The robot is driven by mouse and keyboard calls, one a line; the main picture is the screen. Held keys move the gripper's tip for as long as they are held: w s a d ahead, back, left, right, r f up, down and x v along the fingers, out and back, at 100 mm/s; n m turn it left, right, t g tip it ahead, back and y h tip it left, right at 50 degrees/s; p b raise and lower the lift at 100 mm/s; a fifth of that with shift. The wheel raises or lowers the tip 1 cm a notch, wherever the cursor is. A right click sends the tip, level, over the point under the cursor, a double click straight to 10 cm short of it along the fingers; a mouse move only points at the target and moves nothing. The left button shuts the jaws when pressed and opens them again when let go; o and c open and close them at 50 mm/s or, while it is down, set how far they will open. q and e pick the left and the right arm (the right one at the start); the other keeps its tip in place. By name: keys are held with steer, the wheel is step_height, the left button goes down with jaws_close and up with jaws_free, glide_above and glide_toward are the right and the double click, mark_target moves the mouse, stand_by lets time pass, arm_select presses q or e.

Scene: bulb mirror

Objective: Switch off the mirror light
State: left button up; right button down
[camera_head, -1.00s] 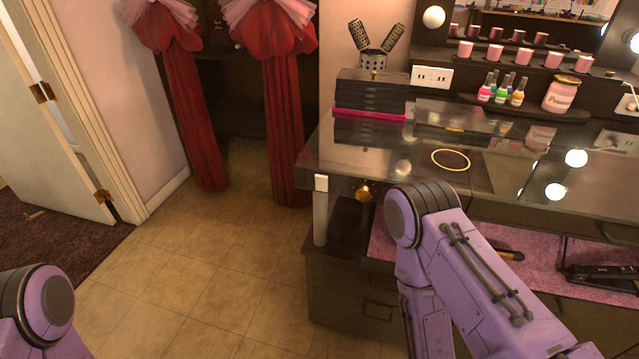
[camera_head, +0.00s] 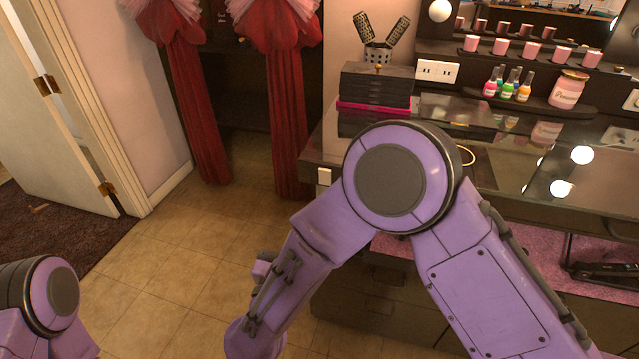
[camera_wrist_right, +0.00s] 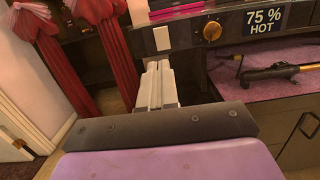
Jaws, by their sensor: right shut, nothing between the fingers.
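A white rocker switch (camera_head: 324,176) sits on the dark vanity's front left corner. In the right wrist view the switch (camera_wrist_right: 162,38) is just beyond my right fingertips, with a small gap showing in the picture; whether it is pressed is too small to tell. My right gripper (camera_wrist_right: 158,66) is shut and empty, pointing toward the switch. In the head view the right arm bends across the vanity front and its gripper is out of sight. A round mirror bulb (camera_head: 440,10) looks bright white, and bright bulb reflections (camera_head: 581,155) show on the glossy counter. My left gripper is not in view.
A gold knob (camera_wrist_right: 212,31) and a "75 % HOT" label (camera_wrist_right: 264,18) are right of the switch. A curling iron (camera_wrist_right: 270,73) lies on the pink shelf. Red curtains (camera_head: 287,110) hang at the left. The tiled floor (camera_head: 190,260) left of the vanity is clear.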

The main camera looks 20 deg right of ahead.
mark_target(323, 174)
steer(key=shift+w, duration=0.1)
steer(key=p+x, duration=0.4)
steer(key=x, duration=1)
